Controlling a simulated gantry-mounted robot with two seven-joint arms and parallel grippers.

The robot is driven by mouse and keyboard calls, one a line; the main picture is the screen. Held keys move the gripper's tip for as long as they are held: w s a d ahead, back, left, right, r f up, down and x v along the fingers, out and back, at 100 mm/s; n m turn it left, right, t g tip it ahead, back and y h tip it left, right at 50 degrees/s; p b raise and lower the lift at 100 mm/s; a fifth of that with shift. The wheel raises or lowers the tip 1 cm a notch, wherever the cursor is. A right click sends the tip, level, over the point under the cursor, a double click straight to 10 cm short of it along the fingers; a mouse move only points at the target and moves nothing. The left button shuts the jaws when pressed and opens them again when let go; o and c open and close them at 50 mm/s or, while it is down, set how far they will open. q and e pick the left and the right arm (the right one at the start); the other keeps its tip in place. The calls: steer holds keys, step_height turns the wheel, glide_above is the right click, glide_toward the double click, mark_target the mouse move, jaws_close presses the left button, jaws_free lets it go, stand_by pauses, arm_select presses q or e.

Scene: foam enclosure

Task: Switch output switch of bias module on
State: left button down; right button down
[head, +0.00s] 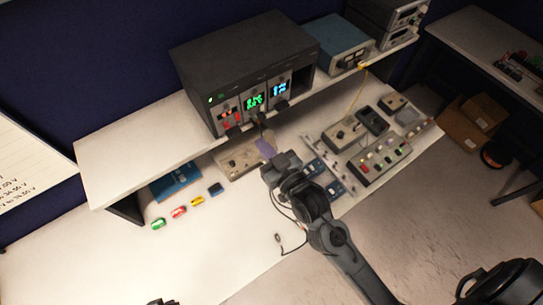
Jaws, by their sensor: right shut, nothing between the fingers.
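A dark instrument rack (235,62) stands on the raised shelf. Its front holds modules with a red display (227,112), a green display (255,101) and a blue display (280,88). I cannot read any labels, so I cannot tell which one is the bias module or how its output switch is set. My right gripper (264,142) is shut and empty, just below the rack's front near the shelf edge. Whether it touches anything is unclear. A dark sliver at the bottom edge may be my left gripper (161,302); its fingers do not show.
A beige box (236,161) sits under the shelf beside my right gripper. Control boxes (378,161) crowd the bench to the right. A yellow cable (358,88) hangs from the blue instrument (338,44). Small coloured pieces (178,212) lie at left; the front bench is clear.

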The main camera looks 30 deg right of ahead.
steer(key=shift+s+d+r, duration=0.1)
steer(key=shift+s+r, duration=0.05)
steer(key=shift+s, duration=1.5)
